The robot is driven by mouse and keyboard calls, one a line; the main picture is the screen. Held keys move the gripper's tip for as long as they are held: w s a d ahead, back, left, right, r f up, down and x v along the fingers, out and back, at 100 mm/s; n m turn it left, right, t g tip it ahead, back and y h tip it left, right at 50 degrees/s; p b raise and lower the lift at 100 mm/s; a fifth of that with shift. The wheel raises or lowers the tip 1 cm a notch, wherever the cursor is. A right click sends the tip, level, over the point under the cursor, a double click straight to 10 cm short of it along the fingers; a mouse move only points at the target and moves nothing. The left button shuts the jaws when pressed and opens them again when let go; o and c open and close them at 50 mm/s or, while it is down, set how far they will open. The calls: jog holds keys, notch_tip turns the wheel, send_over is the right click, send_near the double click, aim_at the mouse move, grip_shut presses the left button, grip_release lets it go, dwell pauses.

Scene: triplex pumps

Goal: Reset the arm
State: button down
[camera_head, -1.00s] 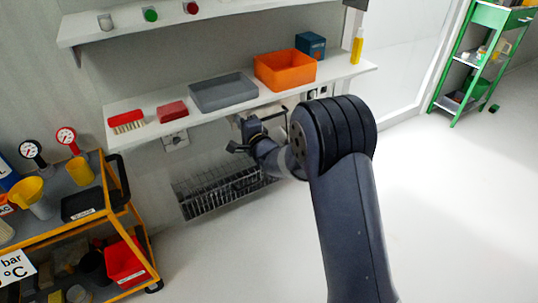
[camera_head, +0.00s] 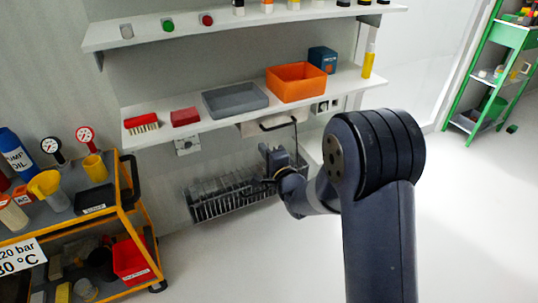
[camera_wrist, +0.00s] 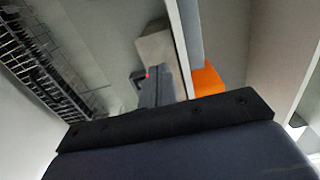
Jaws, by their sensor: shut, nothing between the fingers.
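My dark grey arm rises from the lower right of the head view and bends over at a black-ringed joint. Its end, my gripper (camera_head: 271,157), is shut and empty. It is in front of the wall, just below the white lower shelf (camera_head: 190,141) and in front of the wire rack in the picture. In the wrist view, a dark part of my own arm fills the bottom. Fingertip details are too small to make out.
The shelf holds a brush (camera_head: 142,124), a red box (camera_head: 185,117), a grey tray (camera_head: 234,100), an orange bin (camera_head: 297,82) and a yellow bottle (camera_head: 369,60). A wire rack (camera_head: 230,194) is below. An orange-framed cart (camera_head: 130,190) stands left; a green rack (camera_head: 470,75) stands right. The right floor is clear.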

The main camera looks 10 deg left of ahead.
jog(key=shift+v, duration=1.3)
